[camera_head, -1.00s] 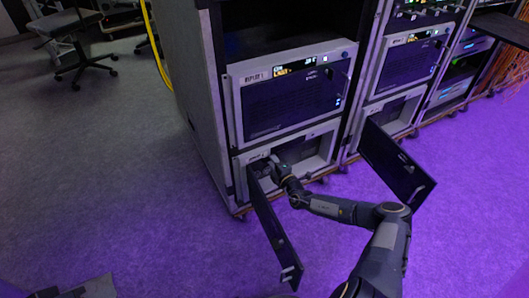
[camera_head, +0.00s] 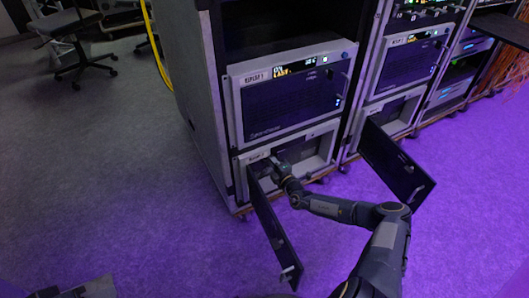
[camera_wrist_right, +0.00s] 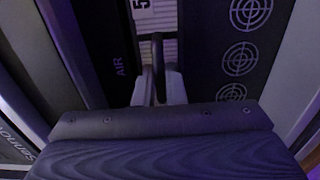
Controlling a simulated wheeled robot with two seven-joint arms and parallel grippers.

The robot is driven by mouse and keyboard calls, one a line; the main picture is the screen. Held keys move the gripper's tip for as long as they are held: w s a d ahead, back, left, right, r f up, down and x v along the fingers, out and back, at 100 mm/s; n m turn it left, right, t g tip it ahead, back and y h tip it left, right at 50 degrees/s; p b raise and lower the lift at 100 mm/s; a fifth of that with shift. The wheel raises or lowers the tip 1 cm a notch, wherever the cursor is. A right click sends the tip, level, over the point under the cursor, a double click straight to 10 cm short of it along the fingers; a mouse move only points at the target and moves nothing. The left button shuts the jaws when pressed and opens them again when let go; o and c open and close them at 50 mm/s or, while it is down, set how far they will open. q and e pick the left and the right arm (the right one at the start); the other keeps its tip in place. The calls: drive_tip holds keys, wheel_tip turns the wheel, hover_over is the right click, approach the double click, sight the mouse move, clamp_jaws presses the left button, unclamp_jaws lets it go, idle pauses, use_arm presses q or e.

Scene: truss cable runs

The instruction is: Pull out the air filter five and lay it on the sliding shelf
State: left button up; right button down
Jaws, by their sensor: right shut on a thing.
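My right gripper (camera_head: 276,164) reaches into the open lower bay of the near rack, at the left part of the opening. In the right wrist view its fingers (camera_wrist_right: 158,86) are shut on the dark pull tab of air filter five (camera_wrist_right: 168,20). The filter shows a pale pleated face and a label with the digit 5. The filter's depth inside the bay is hidden. Dark panels flank it, one marked AIR and one with several white target rings. My left gripper is not in view.
A dark door (camera_head: 272,232) hangs open left of my right forearm. Another open door (camera_head: 396,163) stands to the right, at the neighbouring rack. A grey amplifier unit (camera_head: 292,92) sits above the bay.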

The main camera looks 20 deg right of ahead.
drive_tip(key=shift+s+r, duration=0.1)
drive_tip(key=shift+s, duration=0.15)
drive_tip(key=shift+s+d+p, duration=0.15)
drive_tip(key=shift+s+p, duration=0.5)
drive_tip(key=shift+s, duration=0.05)
drive_tip(key=shift+s, duration=0.1)
drive_tip(key=s+p, duration=0.1)
drive_tip(key=s, duration=0.1)
drive_tip(key=s+p, duration=0.2)
drive_tip(key=s, duration=0.1)
drive_tip(key=shift+s+d+r, duration=0.15)
drive_tip(key=shift+s+d, duration=0.2)
drive_tip(key=shift+d, duration=0.05)
drive_tip(key=shift+s+d, duration=0.1)
